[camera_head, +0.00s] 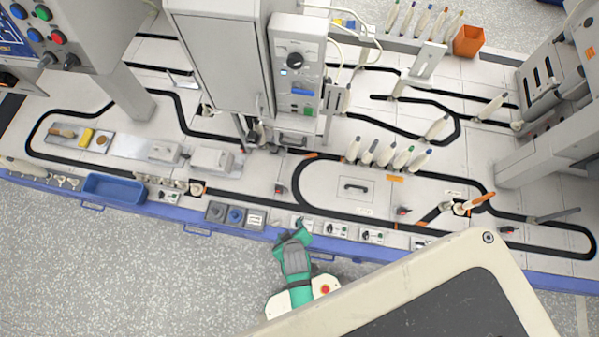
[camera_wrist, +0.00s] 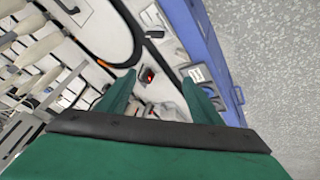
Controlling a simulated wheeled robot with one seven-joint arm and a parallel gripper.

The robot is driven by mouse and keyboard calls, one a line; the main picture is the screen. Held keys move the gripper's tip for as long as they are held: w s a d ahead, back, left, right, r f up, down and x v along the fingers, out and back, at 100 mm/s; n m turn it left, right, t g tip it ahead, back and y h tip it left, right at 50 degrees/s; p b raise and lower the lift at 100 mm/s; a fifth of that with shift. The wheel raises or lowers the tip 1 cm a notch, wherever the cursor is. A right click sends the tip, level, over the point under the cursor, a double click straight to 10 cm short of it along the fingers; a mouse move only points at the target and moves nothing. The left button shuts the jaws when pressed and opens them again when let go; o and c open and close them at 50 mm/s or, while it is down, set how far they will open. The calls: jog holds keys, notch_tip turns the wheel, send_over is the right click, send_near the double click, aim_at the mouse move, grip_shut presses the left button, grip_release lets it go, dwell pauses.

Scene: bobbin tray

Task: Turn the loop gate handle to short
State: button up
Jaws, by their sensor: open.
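An orange-tipped handle (camera_head: 480,200) sits on a small dark pivot on the right part of the track table, beside a small label. It looks like the loop gate handle, but I cannot read the label. It points up and to the right. My gripper (camera_head: 293,231) is at the table's front edge, well to the left of this handle. In the wrist view my two green fingers (camera_wrist: 159,78) are apart with nothing held. A small red and black part (camera_wrist: 148,76) shows beyond and between them. I cannot make out the orange-tipped handle in the wrist view.
A row of upright bobbins (camera_head: 388,155) stands behind the loop track. A tall grey cabinet (camera_head: 220,60) rises at the back, and a blue tray (camera_head: 113,188) sits at front left. Small control boxes (camera_head: 372,236) line the front edge. The floor in front is clear.

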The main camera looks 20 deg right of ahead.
jog(key=w+d+f+n+g+y, duration=0.1)
jog(key=w+d+f+n+g, duration=0.1)
jog(key=w+d+f+g, duration=0.4)
jog(key=f, duration=1.1)
jog(key=shift+s, duration=0.25)
jog(key=shift+r, duration=0.1)
jog(key=c, duration=1.1)
jog(key=shift+o, duration=0.2)
